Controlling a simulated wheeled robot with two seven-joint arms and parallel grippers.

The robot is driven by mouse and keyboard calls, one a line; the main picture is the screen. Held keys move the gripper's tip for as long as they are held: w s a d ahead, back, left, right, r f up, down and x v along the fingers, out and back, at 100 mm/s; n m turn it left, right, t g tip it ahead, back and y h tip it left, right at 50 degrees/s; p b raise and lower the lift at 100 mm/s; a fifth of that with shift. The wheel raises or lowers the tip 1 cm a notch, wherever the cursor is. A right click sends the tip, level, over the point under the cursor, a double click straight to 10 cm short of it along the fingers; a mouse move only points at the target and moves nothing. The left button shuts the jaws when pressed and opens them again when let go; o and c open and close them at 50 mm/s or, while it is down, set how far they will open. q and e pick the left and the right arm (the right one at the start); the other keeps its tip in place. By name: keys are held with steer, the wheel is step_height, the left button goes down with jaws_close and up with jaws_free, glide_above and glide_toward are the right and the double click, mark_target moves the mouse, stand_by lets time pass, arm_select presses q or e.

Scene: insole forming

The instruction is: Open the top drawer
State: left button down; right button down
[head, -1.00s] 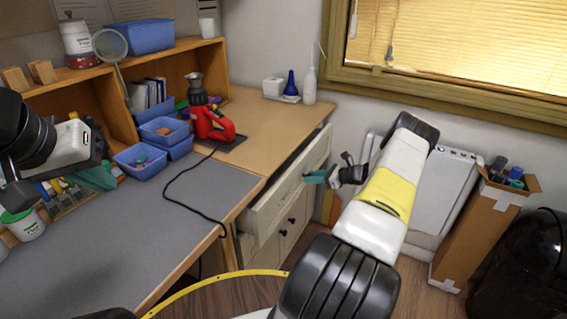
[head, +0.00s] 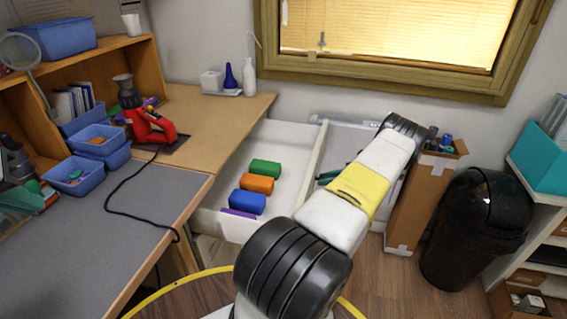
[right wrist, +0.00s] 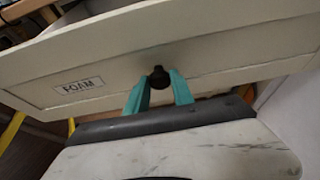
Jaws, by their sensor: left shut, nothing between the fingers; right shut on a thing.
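The top drawer (head: 285,140) stands pulled out from the desk, its inside showing. Its pale front, labelled FOAM (right wrist: 80,86), fills the upper right wrist view. A black knob (right wrist: 159,76) sits on that front. My right gripper (right wrist: 160,92) is shut on the knob, a teal finger on each side. In the head view, the right gripper (head: 328,177) shows just outside the drawer front, partly hidden by my right arm. My left gripper (head: 22,198) is shut and empty at the left edge, over the desk.
Green (head: 265,168), orange (head: 257,183), blue (head: 247,202) and purple blocks lie in the drawer. A cardboard box (head: 415,205) and black bin (head: 478,225) stand to the right. A red tool (head: 150,127) and blue bins (head: 75,172) are on the desk.

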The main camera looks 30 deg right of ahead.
steer(key=shift+s+d, duration=1.25)
steer(key=shift+s, duration=0.1)
steer(key=c, duration=1.1)
jaws_free()
steer(key=v, duration=0.7)
steer(key=shift+s+d+r, duration=0.15)
steer(key=shift+s+d, duration=0.1)
steer(key=shift+s, duration=0.05)
